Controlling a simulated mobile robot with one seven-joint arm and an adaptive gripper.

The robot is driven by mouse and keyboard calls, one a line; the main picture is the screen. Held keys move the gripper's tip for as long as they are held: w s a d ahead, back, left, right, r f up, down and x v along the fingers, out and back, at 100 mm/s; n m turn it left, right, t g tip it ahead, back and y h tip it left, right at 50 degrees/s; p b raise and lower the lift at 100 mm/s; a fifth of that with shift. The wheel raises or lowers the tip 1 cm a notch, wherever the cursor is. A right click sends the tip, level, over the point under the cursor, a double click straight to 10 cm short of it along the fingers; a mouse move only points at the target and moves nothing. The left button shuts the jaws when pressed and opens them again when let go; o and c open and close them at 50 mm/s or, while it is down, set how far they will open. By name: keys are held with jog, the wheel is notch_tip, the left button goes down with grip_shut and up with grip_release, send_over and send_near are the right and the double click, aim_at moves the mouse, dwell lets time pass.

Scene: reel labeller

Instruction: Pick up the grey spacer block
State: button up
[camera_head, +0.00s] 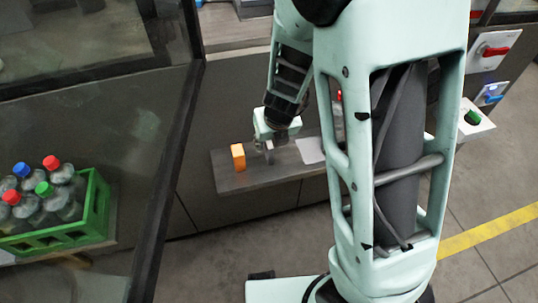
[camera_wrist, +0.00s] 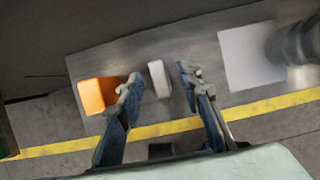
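The grey spacer block (camera_wrist: 159,76) is a small, pale upright-looking piece on the grey shelf (camera_wrist: 110,55). In the wrist view it lies between the two fingertips of my gripper (camera_wrist: 158,82), with a clear gap on each side. My gripper is open and holds nothing. In the head view my gripper (camera_head: 269,145) is low over the shelf (camera_head: 235,183), and the block is mostly hidden by it there. I cannot tell how far the fingertips are above the shelf.
An orange block (camera_head: 238,157) stands left of my gripper, close to the left finger in the wrist view (camera_wrist: 97,95). A white plate (camera_head: 310,150) lies to the right, beside a dark cylindrical object (camera_wrist: 300,45). A green crate of bottles (camera_head: 95,210) is at far left.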

aim_at(269, 143)
jog(key=shift+b+x, duration=0.3)
jog(key=shift+x, duration=0.6)
jog(key=shift+r, duration=0.1)
jog(key=shift+c, duration=0.3)
jog(key=shift+s, duration=0.1)
grip_shut()
jog(key=shift+r, duration=0.1)
notch_tip(269, 143, up, 10)
jog(key=p, duration=0.8)
